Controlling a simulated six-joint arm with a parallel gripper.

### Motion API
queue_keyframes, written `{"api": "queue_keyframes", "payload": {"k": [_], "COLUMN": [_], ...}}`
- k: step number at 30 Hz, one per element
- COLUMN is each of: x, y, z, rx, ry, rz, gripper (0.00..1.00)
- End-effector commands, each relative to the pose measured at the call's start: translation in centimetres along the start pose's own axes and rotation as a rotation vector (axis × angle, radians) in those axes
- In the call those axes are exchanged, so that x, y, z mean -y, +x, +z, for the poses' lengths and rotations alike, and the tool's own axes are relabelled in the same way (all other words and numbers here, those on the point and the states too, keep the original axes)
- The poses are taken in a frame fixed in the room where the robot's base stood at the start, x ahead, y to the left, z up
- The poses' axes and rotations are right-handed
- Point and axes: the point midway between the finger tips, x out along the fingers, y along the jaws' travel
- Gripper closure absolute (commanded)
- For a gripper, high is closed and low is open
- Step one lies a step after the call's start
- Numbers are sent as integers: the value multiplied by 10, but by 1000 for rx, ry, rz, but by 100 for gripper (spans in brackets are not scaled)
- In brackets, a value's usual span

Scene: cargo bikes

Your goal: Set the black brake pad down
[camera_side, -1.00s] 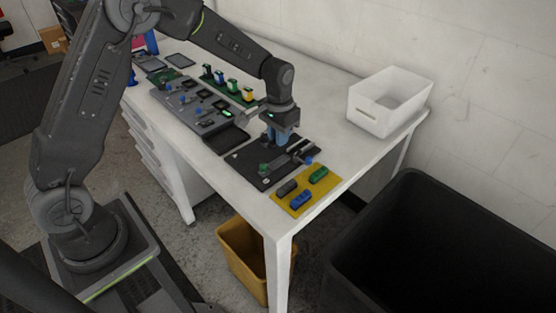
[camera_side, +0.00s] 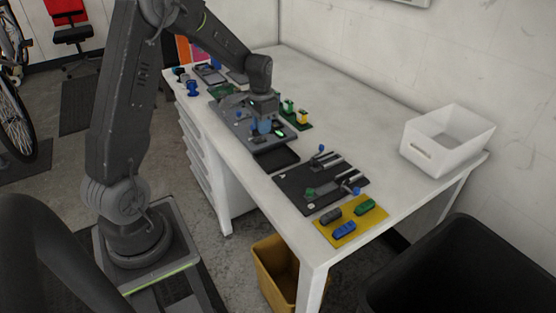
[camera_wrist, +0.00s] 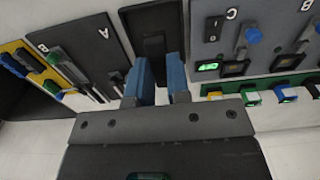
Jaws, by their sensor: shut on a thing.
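My gripper (camera_side: 262,125) is over the near edge of the grey panel, beside the black tray (camera_side: 277,159). Its two blue fingers (camera_wrist: 161,82) show in the wrist view with a narrow gap between them. A dark piece (camera_wrist: 154,47), apparently the black brake pad, shows at the fingertips against the equally dark tray (camera_wrist: 130,14). Its outline is hard to make out, and I cannot tell whether it touches the tray. In the side view the fingers hide it.
The grey panel (camera_wrist: 218,26) carries switches and lit displays. A black board (camera_side: 296,192) with fixtures and a yellow mat (camera_side: 324,231) with dark, blue and green pieces lie to the right. A white bin (camera_side: 420,153) stands at the back right; the table between is clear.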

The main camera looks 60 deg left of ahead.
Motion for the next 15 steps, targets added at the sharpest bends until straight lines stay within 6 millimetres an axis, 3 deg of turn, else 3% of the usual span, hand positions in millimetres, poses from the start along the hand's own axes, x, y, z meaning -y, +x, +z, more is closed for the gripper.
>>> {"api": "queue_keyframes", "payload": {"k": [1,3,7,11,15], "x": [18,34,53,55,40], "y": [-3,-5,-7,-4,11], "z": [14,28,46,48,29], "rx": [-1,0,0,1,3], "ry": [-10,-7,-2,4,9], "rz": [0,0,0,1,2], "gripper": [100,100,100,100,100]}}
